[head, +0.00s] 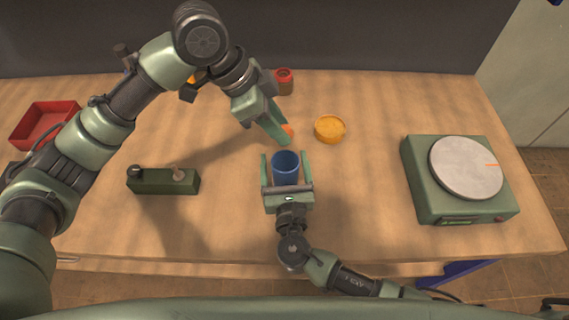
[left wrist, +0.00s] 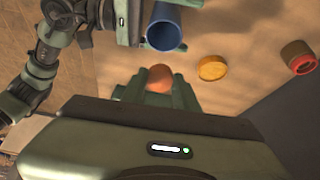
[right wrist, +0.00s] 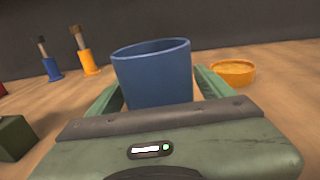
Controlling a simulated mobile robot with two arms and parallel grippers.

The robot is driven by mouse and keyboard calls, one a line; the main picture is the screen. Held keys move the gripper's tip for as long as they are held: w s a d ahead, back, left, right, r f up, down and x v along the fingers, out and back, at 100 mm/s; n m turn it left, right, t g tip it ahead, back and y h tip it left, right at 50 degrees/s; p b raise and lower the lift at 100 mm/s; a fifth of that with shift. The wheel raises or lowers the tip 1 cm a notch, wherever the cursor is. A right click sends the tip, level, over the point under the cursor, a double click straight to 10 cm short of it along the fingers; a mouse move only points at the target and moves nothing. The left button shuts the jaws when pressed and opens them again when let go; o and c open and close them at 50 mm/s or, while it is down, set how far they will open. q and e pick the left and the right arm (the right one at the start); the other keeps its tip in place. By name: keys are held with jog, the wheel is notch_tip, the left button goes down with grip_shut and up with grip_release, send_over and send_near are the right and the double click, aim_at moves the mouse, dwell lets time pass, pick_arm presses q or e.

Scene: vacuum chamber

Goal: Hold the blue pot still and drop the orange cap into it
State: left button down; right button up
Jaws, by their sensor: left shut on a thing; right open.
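The blue pot (head: 286,168) stands upright on the table, its open mouth facing up. My right gripper (head: 286,160) is open, with one finger on each side of the pot; small gaps show between fingers and pot in the head view. The pot fills the middle of the right wrist view (right wrist: 153,75). The orange cap (head: 288,130) is between the fingertips of my left gripper (head: 281,135), just behind the pot in the head view. My left gripper is shut on the cap, which also shows in the left wrist view (left wrist: 160,78). The fingers partly hide the cap.
A yellow-orange round dish (head: 329,129) lies right of the left gripper. A red-topped brown jar (head: 284,82) stands behind. A green device with a round plate (head: 460,180) is at right. A green block (head: 163,181) and a red tray (head: 45,124) are at left.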

aim_at(284, 151)
jog(key=c, duration=1.5)
pick_arm(q)
jog(key=shift+s+d+f+y, duration=0.1)
jog(key=shift+d+f+y, duration=0.25)
jog(key=shift+d+y, duration=0.05)
jog(key=shift+d+f+y, duration=0.3)
jog(key=shift+f+y, duration=0.5)
jog(key=shift+y, duration=0.8)
jog(key=shift+a+f, duration=0.15)
jog(key=shift+f, duration=2.05)
jog(key=shift+f, duration=0.6)
jog(key=c, duration=0.6)
grip_release()
